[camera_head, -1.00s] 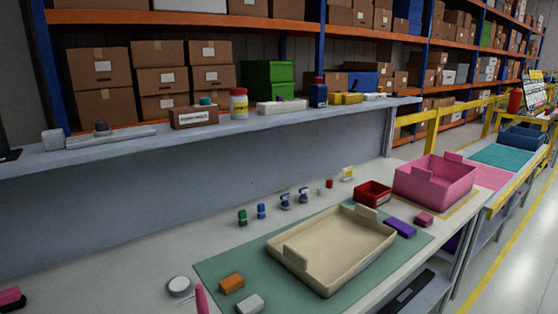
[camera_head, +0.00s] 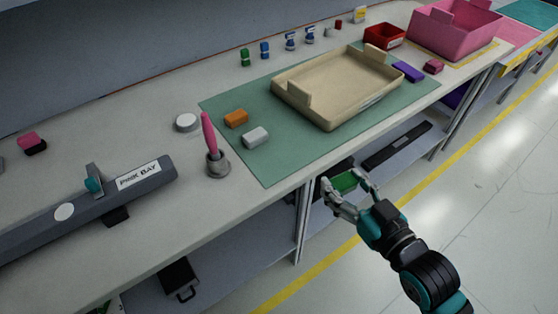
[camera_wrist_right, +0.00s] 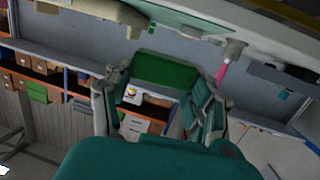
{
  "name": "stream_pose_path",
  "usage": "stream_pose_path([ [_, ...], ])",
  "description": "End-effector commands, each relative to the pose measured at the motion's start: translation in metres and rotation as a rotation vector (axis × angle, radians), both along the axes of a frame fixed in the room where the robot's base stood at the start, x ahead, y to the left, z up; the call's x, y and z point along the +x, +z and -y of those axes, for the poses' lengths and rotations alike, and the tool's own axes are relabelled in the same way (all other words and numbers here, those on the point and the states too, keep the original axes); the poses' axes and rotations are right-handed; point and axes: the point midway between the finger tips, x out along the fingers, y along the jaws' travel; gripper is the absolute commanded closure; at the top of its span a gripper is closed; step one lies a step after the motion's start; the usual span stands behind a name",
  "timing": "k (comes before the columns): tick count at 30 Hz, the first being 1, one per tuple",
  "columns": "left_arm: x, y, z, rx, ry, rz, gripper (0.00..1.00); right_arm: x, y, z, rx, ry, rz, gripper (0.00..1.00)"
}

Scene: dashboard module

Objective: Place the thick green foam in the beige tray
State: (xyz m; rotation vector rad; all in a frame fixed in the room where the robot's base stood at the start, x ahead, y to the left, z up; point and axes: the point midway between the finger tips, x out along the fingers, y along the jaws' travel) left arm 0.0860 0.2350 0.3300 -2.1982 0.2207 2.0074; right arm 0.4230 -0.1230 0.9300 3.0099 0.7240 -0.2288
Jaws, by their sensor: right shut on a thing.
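The beige tray (camera_head: 338,88) lies on the green mat on the bench and looks empty. My right gripper (camera_head: 349,186) is in front of the bench's front edge, below and in front of the tray. It is shut on the thick green foam (camera_head: 345,181). In the right wrist view the green foam (camera_wrist_right: 166,70) sits crosswise between the fingertips of my right gripper (camera_wrist_right: 165,78). My left gripper is in neither view.
A red bin (camera_head: 383,36) and a pink bin (camera_head: 455,32) stand behind right. A pink pen stands in a grey holder (camera_head: 217,165).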

Motion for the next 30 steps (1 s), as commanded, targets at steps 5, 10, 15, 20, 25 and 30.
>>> stream_pose_path([
  [5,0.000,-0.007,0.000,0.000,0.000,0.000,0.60,0.010,-0.009,-0.004,-0.005,0.119,0.000,0.57],
  [10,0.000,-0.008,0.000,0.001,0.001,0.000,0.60,0.013,-0.011,-0.003,0.002,0.155,0.000,0.57],
  [15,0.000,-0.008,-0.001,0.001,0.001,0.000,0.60,0.013,-0.011,-0.003,0.004,0.157,0.000,0.57],
  [20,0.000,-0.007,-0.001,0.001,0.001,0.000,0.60,0.014,-0.010,-0.005,0.005,0.156,0.000,0.57],
  [25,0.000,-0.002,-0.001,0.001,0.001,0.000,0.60,0.033,-0.010,-0.025,0.011,0.156,0.004,0.57],
  [30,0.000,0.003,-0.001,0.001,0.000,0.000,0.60,0.064,-0.014,-0.060,0.011,0.155,0.002,0.57],
])
